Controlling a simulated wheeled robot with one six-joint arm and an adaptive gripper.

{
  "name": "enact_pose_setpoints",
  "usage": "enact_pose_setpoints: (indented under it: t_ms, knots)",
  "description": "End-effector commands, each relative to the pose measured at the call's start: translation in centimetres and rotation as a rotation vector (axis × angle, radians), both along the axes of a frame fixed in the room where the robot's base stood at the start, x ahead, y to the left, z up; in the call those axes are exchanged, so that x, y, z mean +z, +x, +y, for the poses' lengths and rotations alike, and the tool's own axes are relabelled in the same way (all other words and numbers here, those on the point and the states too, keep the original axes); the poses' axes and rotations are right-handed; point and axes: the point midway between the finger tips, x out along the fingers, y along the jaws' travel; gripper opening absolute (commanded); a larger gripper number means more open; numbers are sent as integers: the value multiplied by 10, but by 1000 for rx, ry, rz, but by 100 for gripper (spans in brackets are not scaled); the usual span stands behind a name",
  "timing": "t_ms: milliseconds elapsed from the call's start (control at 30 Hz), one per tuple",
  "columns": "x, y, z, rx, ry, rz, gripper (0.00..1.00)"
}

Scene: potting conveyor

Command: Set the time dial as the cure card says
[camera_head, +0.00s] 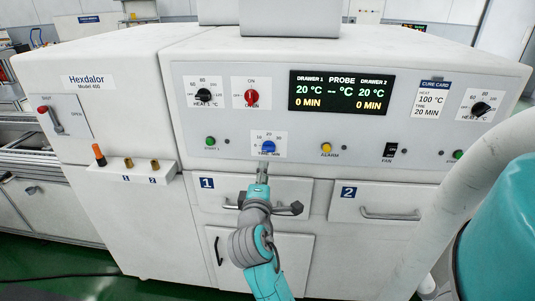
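The blue time dial (268,147) sits low in the middle of the white control panel, on a small plate marked about 10, 20 and 30. Its pointer direction is too small to tell. The cure card (432,101) at the panel's right reads heat 100 °C, time 20 min. The display (340,92) shows 20 °C and 0 MIN for both drawers. My gripper (262,172) is just below the dial, pointing up at it. It looks narrow, but whether its fingers are shut is too small to tell. Whether it touches the dial is unclear.
Black heat knobs (204,95) and (480,108) and a red knob (251,97) are higher on the panel. A yellow alarm button (326,148), green button (210,141) and fan switch (390,150) flank the dial. Drawer 2's handle (390,215) juts out below.

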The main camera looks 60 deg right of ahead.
Motion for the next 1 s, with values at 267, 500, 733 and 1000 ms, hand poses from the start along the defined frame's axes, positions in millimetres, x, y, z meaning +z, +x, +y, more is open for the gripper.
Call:
enact_pose_setpoints:
  t_ms: [267,500,733,1000]
  knots:
    - [2,9,-29,-12,-1,3,40]
    - [2,26,-68,-9,-2,1,40]
    - [2,37,-94,-8,-2,1,40]
    - [2,41,-101,-6,-1,1,40]
